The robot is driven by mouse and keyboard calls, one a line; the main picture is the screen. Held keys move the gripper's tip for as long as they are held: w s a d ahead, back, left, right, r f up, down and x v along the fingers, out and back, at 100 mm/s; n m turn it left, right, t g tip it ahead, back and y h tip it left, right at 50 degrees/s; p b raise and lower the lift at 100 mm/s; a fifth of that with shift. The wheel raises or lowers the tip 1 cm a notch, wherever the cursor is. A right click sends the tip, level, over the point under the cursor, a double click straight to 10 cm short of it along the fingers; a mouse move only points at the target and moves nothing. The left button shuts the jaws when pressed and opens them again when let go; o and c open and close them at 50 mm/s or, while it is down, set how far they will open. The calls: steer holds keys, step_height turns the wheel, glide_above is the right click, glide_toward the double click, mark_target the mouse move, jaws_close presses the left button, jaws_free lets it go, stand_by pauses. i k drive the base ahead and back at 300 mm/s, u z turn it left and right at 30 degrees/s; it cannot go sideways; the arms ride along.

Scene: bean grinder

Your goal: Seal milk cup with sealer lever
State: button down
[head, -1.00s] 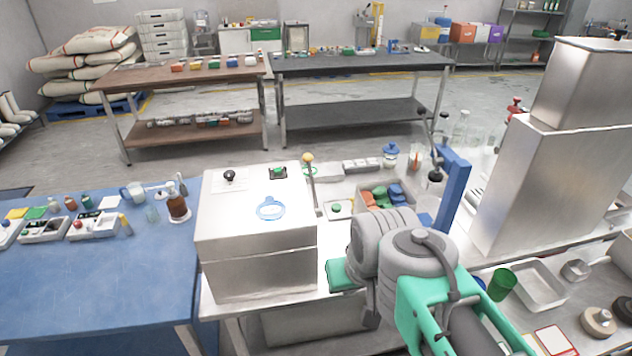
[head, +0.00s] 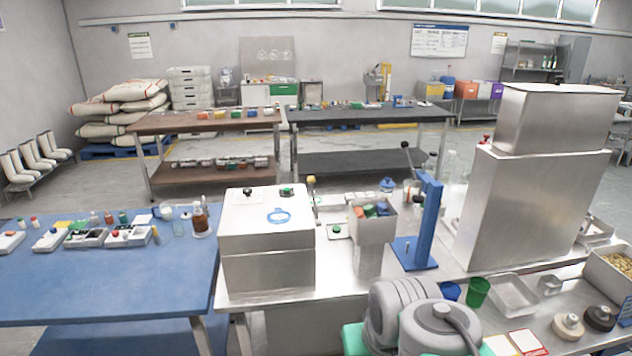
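A steel box (head: 266,250) stands on the metal table, with a black knob, a green button and a blue ring (head: 279,216) on top. A thin lever with a yellow knob (head: 311,181) stands nearly upright at its right rear. A blue stand (head: 430,220) further right has a black-knobbed lever at its top. I cannot tell which lever is the sealer's. A blue cup (head: 450,292) and a green cup (head: 478,292) stand at right; I cannot identify the milk cup. My arm shows at bottom centre, apart from these; my gripper is not in view.
A tall steel machine (head: 530,205) stands at the right. A bin of coloured packets (head: 374,225) is between the box and the blue stand. A blue table (head: 110,275) with trays and bottles is at left. Open floor lies behind.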

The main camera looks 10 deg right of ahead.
mark_target(311, 180)
steer(key=u, duration=0.65)
steer(key=i, duration=1.25)
steer(key=z, duration=0.1)
